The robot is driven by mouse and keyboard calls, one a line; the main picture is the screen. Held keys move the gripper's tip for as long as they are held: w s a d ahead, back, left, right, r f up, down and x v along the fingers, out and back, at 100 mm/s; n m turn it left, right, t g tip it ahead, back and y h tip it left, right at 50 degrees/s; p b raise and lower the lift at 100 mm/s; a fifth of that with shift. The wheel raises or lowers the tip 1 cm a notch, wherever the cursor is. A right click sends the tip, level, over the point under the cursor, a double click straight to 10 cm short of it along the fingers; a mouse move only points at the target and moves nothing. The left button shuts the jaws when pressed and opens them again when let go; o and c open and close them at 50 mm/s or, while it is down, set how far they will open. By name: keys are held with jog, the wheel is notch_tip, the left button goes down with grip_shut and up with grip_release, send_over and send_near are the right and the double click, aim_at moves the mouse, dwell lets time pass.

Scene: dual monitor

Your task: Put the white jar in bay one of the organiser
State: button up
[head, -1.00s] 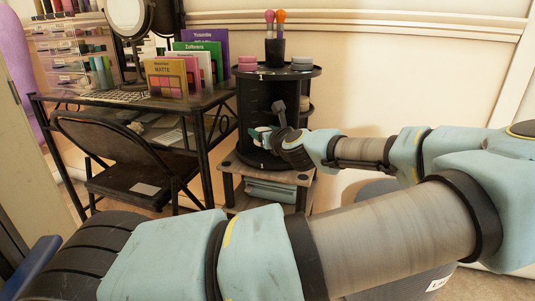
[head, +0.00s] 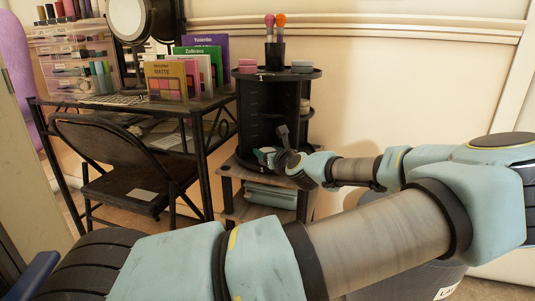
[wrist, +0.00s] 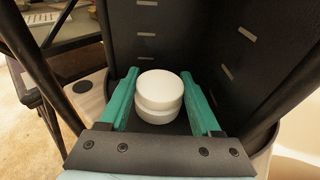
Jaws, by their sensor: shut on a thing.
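The white jar (wrist: 160,92) is a short, round, two-tiered pot seen upright in the wrist view. My gripper (wrist: 158,100) is shut on it, with one green finger on each side. In the head view my gripper (head: 264,156) is low at the front of the black round organiser (head: 252,105), under its "1" label. In the wrist view dark bay walls (wrist: 200,40) with pale strips stand behind the jar and to its sides. I cannot tell whether the jar touches the bay floor, and my gripper mostly hides it in the head view.
The organiser stands on a small low table (head: 228,168). A brush cup (head: 275,53), pink pots (head: 247,66) and a grey pot (head: 302,66) sit on its top. A desk (head: 125,100) with palettes and a mirror, and a folding chair (head: 130,150), stand to the left.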

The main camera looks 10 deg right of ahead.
jog(key=o, duration=1.4)
jog(key=shift+f, duration=0.1)
jog(key=shift+s, duration=0.1)
jog(key=p+v, duration=0.3)
jog(key=v, duration=0.9)
